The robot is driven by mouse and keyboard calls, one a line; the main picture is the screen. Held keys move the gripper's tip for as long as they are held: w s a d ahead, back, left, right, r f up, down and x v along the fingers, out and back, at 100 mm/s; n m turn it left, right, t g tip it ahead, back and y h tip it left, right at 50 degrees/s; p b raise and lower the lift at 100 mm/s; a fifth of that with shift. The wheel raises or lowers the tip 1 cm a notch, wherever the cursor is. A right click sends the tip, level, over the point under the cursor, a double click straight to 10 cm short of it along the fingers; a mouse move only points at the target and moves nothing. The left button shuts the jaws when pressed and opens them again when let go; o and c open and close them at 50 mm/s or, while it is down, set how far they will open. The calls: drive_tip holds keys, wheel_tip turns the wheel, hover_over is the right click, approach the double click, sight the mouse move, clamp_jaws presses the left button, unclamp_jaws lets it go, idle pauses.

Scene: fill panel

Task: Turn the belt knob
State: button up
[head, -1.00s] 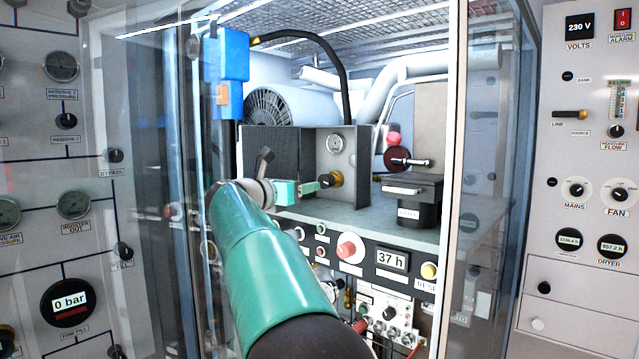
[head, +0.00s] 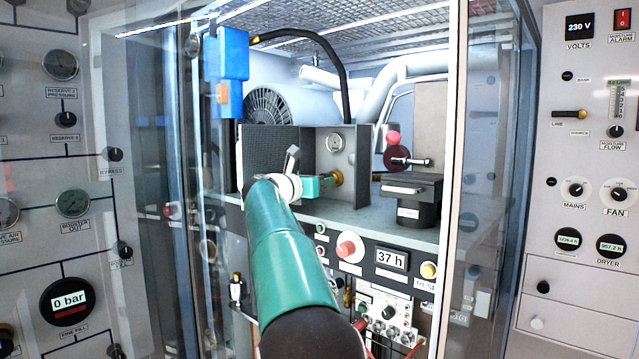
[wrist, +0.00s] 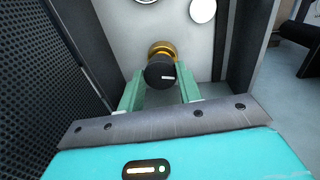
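The belt knob (wrist: 161,74) is a black knob with a pale mark on a brass collar, set on the back wall of a grey recess. In the head view only its brass part (head: 337,177) shows clearly beside my gripper (head: 324,182). In the wrist view my gripper (wrist: 158,82) has its two green fingers apart, one on each side of the knob. The knob lies between the fingertips. I cannot tell whether the fingers touch it.
A perforated dark panel (head: 268,158) bounds the recess on the left. A black clamp-like fixture (head: 412,200) stands to the right. A glass door edge (head: 455,150) stands at the right of the opening.

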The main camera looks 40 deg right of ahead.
drive_tip(key=c, duration=0.3)
drive_tip(key=shift+n, duration=3)
drive_tip(key=o, duration=1)
drive_tip(key=shift+a, duration=0.15)
drive_tip(key=s+a, duration=0.2)
drive_tip(key=a, duration=1.1)
drive_tip(key=shift+a+r, duration=0.2)
drive_tip(key=shift+r, duration=0.05)
